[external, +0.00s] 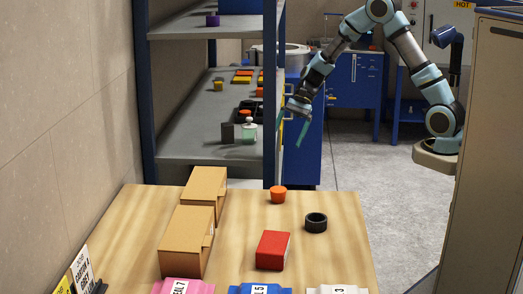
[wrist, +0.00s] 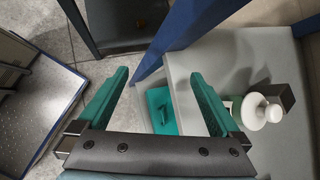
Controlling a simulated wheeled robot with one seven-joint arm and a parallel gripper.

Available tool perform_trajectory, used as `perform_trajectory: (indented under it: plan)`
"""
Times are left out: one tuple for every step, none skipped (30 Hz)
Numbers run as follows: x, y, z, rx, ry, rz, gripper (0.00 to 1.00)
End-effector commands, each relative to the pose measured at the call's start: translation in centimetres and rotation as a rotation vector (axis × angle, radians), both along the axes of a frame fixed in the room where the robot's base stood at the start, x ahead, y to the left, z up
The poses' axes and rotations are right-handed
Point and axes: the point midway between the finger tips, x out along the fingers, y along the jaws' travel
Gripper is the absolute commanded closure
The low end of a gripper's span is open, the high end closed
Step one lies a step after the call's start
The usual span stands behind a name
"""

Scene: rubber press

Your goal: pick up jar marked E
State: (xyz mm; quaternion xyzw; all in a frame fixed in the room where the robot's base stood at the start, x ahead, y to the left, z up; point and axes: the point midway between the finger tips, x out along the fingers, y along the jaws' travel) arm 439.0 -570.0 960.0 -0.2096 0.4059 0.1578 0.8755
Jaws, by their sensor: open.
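A small clear jar with a white stopper (external: 249,129) stands upright on the lower grey shelf, near its front right corner. In the wrist view the white-stoppered jar (wrist: 257,112) is at the right, outside my right finger. No letter E can be read on it. My gripper (external: 288,138) has two teal fingers spread apart and empty. It is just right of the shelf's blue front post, with the jar on the post's other side in the picture.
A dark block (external: 228,133) stands right beside the jar; it shows in the wrist view (wrist: 279,97) too. The blue post (external: 270,95) rises at the shelf corner. A black tray (external: 246,110) lies farther back. The wooden table (external: 330,262) holds boxes.

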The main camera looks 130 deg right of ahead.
Motion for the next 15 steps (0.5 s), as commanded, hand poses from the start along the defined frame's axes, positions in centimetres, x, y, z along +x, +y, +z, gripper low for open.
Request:
perform_trajectory:
  plan:
    - [-0.9, -2.6, -0.6, 0.071, -0.08, -0.123, 0.0]
    - [-1.2, -3.8, -0.3, 0.111, -0.13, -0.185, 0.0]
    - [-1.6, -5.5, 0.1, 0.155, -0.193, -0.26, 0.0]
    - [-1.9, -6.6, 0.4, 0.185, -0.239, -0.309, 0.0]
    - [-2.3, -7.6, 0.7, 0.21, -0.28, -0.353, 0.0]
    - [-2.9, -8.9, 1.1, 0.24, -0.329, -0.406, 0.0]
    - [-3.3, -9.8, 1.4, 0.258, -0.365, -0.437, 0.0]
    - [-3.7, -10.5, 1.6, 0.273, -0.395, -0.466, 0.0]
    - [-4.1, -11.4, 1.9, 0.291, -0.429, -0.497, 0.0]
    - [-4.5, -11.9, 2.1, 0.301, -0.45, -0.516, 0.0]
    - [-4.7, -12.3, 2.3, 0.308, -0.467, -0.531, 0.0]
    - [-4.9, -12.7, 2.5, 0.316, -0.484, -0.545, 0.0]
    - [-4.9, -12.9, 2.5, 0.32, -0.491, -0.551, 0.0]
    - [-4.8, -13.0, 2.6, 0.323, -0.497, -0.554, 0.0]
    - [-4.6, -13.1, 2.6, 0.324, -0.5, -0.556, 0.0]
